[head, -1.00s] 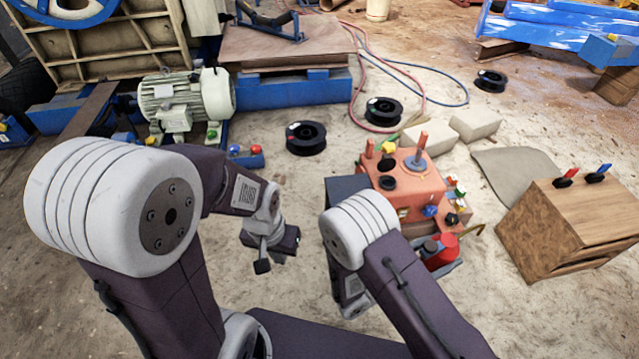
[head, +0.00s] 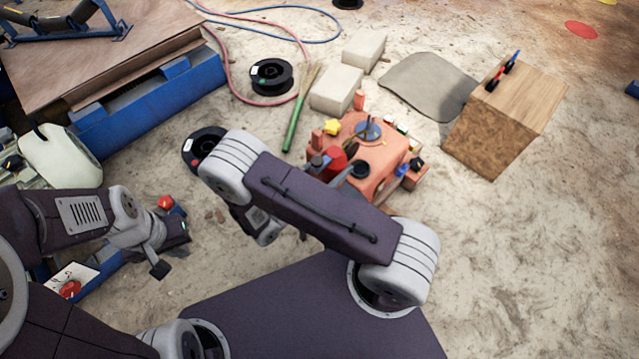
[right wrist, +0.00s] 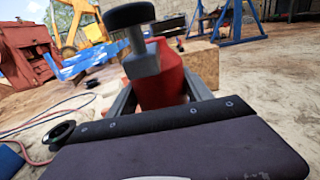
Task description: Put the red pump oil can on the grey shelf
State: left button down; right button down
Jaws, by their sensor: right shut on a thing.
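The red pump oil can (right wrist: 165,78) is between the two grey fingers of my right gripper (right wrist: 160,95) in the right wrist view. Its grey neck and black round top stick up towards the camera. In the head view the red can (head: 337,159) shows beyond my right arm, in front of the orange machine; the gripper there is mostly hidden by the arm. My left gripper (head: 172,245) hangs over the floor at the left, with nothing visible in it; its finger gap is unclear. I see no grey shelf that I can make out.
The orange machine (head: 378,145) with knobs stands just beyond my right arm. A wooden box (head: 505,115) is at the right. Pale blocks (head: 337,90), black spools (head: 271,76), a green-handled brush (head: 293,125) and hoses lie behind. The floor at lower right is clear.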

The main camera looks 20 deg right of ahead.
jog(key=f+b, duration=0.6)
jog(key=f, duration=0.4)
jog(key=shift+s+b, duration=0.2)
jog(key=shift+b, duration=0.15)
jog(key=shift+r, duration=0.15)
jog(key=shift+c, duration=2.2)
grip_release()
jog(key=shift+f, duration=0.2)
jog(key=shift+r, duration=0.25)
jog(key=p+v, duration=0.3)
jog(key=v, duration=0.9)
jog(key=shift+p, duration=0.3)
